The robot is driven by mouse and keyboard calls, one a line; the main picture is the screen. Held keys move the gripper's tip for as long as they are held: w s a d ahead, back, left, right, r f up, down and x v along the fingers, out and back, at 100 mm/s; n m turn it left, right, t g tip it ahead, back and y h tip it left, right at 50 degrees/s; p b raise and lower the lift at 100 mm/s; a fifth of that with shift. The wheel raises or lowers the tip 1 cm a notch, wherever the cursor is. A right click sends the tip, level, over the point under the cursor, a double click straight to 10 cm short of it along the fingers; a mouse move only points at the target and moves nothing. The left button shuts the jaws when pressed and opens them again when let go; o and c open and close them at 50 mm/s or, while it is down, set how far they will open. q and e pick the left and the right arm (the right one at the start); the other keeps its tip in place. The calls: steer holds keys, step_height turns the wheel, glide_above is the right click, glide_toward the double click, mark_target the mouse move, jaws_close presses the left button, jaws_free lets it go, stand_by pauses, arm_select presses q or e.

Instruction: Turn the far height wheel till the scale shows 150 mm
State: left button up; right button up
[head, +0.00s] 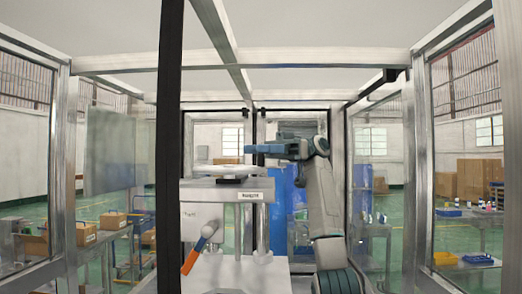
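A crimping machine (205,190) with a pale flat top plate on metal columns stands left of centre. A pale round disc (214,169), which looks like a height wheel, sits on top of it. I cannot tell whether it is the far wheel. My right gripper (248,149) reaches in from the right and points left, just above and right of the disc. It looks apart from the disc. Its fingers show edge-on, so their opening is unclear. A small label (250,195) is on the plate's front edge. No readable millimetre scale shows. My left gripper is out of view.
A dark upright post (169,150) crosses the view on the left. Glass panels and metal frames enclose the cell. Carts with boxes stand outside.

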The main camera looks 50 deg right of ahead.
steer(key=p+v, duration=0.9)
steer(key=v, duration=0.1)
steer(key=shift+d+p, duration=0.35)
steer(key=shift+p, duration=0.05)
stand_by(1.0)
